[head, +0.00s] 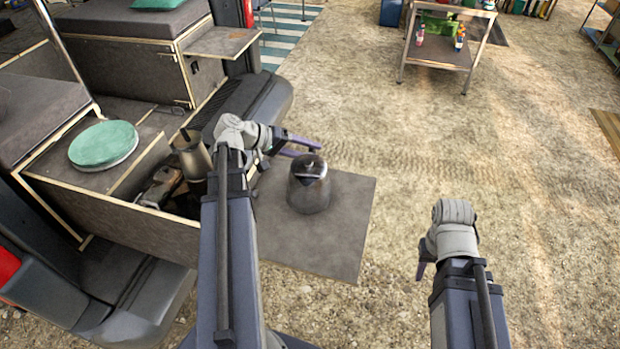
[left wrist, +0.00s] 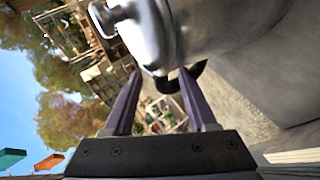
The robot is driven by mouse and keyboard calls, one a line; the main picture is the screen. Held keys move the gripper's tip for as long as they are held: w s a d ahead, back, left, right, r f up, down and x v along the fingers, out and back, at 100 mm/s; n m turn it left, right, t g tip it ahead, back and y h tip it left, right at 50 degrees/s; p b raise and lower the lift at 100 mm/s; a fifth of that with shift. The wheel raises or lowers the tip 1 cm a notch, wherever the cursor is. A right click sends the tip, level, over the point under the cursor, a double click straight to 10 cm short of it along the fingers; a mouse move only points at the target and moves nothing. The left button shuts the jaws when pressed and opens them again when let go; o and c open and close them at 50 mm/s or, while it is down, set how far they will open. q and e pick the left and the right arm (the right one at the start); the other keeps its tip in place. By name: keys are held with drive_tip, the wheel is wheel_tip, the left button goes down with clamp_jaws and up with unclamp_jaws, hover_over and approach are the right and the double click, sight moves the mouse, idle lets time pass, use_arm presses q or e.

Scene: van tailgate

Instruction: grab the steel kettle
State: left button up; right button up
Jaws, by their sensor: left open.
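The steel kettle (head: 309,190) stands upright on a grey board beside the van's tailgate in the head view. Its shiny body (left wrist: 205,25) fills the upper middle of the left wrist view, with the lid knob at the left. My left gripper (head: 317,148) is open at the kettle's upper far side. In the left wrist view its fingertips (left wrist: 160,74) are close to the kettle, with a black part, perhaps the handle, beside the right fingertip. Whether they touch is unclear. My right gripper (head: 423,262) hangs over the gravel, right of the board; its fingers are mostly hidden.
The grey board (head: 345,235) has bare room right of the kettle. An open compartment left of my left arm holds a metal pot (head: 190,158) and other items. A round green cushion (head: 103,143) lies on the cabinet. A metal cart (head: 440,55) stands far back.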

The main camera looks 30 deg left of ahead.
use_arm(q)
drive_tip(key=b+x, duration=0.2)
drive_tip(key=x, duration=0.3)
drive_tip(key=shift+s+f+b, duration=0.15)
drive_tip(key=shift+f+b, duration=0.05)
drive_tip(key=shift+b, duration=0.1)
clamp_jaws()
drive_tip(key=shift+r, duration=0.1)
idle(0.9)
